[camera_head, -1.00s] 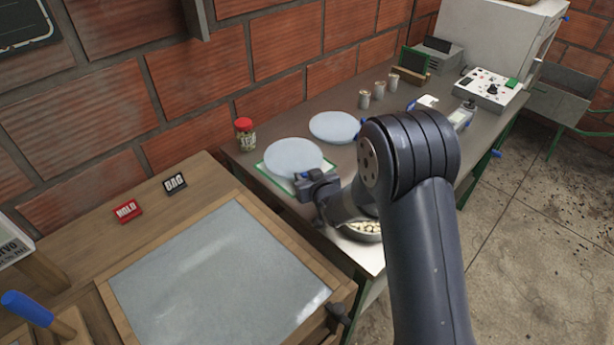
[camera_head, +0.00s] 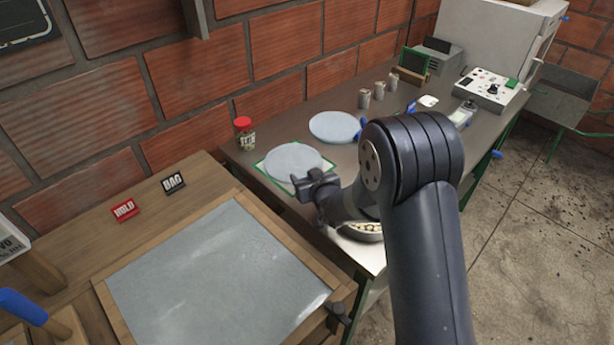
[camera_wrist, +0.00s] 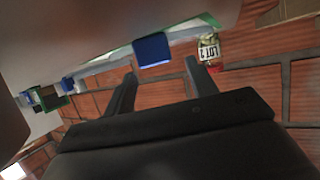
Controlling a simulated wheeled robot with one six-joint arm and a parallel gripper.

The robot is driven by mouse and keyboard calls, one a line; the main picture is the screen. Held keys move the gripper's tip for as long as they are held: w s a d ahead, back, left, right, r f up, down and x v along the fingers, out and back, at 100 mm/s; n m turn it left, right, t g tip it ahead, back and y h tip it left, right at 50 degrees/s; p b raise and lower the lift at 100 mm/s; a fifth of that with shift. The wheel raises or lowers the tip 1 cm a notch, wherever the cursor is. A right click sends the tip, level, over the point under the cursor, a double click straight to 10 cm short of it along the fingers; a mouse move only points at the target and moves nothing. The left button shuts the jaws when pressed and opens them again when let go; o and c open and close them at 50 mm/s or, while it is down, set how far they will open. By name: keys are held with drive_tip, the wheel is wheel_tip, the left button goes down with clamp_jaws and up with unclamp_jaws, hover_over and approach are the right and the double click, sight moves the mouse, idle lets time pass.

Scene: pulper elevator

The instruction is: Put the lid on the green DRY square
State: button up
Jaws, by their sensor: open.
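A round pale grey lid (camera_head: 293,160) lies on the green-edged square (camera_head: 261,165) on the far bench, covering most of it; any DRY lettering is hidden. My gripper (camera_head: 312,183) is at the lid's near right edge, low over the bench. In the wrist view my gripper (camera_wrist: 160,68) is open, with nothing clamped between its fingers. A blue tab (camera_wrist: 152,50) lies just beyond the fingertips, between them in the picture and apart from both. A green edge (camera_wrist: 208,19) shows near it.
A second grey disc (camera_head: 335,127) lies behind. A red-capped jar (camera_head: 244,134) stands by the wall. A bowl (camera_head: 362,231) of pale pieces sits close under my arm. Several cans (camera_head: 378,91) and a control box (camera_head: 490,88) are farther back. A framed screen (camera_head: 215,280) fills the near bench.

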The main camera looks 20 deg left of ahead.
drive_tip(key=shift+s+d+f, duration=0.1)
drive_tip(key=shift+s+f, duration=0.1)
drive_tip(key=shift+f, duration=0.3)
drive_tip(key=r+p, duration=0.1)
drive_tip(key=p, duration=0.1)
drive_tip(key=shift+w+r+p, duration=0.1)
drive_tip(key=shift+r+p, duration=0.15)
drive_tip(key=shift+p, duration=0.05)
drive_tip(key=b+v, duration=0.2)
drive_tip(key=v, duration=0.9)
drive_tip(key=shift+s+d+r+b, duration=0.1)
drive_tip(key=shift+s+r+b, duration=0.15)
drive_tip(key=shift+b, duration=0.05)
